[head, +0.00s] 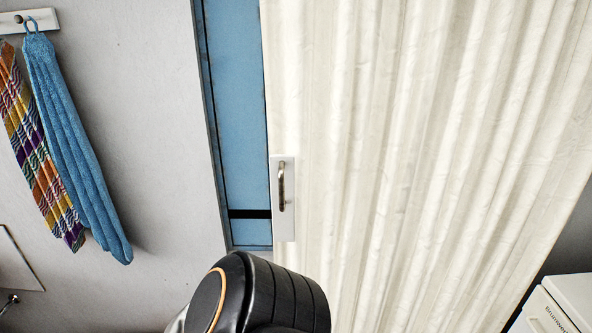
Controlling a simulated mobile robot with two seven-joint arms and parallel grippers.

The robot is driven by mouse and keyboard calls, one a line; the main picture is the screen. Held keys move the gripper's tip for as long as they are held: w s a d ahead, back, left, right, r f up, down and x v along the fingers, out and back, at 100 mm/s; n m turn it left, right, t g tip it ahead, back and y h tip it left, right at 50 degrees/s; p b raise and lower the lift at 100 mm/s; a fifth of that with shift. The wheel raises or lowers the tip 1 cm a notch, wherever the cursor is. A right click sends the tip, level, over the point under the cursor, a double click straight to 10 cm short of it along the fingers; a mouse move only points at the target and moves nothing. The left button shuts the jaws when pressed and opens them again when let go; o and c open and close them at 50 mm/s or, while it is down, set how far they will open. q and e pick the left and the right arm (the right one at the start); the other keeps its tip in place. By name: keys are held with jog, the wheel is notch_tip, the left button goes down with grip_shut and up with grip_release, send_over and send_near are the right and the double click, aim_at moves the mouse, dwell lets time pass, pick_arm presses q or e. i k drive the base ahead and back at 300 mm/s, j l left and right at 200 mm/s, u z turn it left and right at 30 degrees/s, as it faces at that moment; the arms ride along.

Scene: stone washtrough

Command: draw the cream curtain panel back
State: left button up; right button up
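The cream curtain panel (420,150) hangs in pleats and fills the middle and right of the head view. At its left edge is a white plate (288,222) with a metal bar handle (282,187). A strip of blue surface (237,110) in a grey frame shows to the left of the panel. A black rounded part of my own arm, with an orange ring, stands at the bottom centre, below the handle. Neither gripper's fingers are in view. The panel's lower end is out of view.
On the grey wall at left, a blue towel (75,150) and a multicoloured cloth (38,150) hang from a white hook rail (28,20). A white appliance (558,305) stands at the bottom right, beside the curtain. The wall between towel and frame is bare.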

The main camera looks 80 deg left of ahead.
aim_at(306, 152)
jog(key=u, duration=2.45)
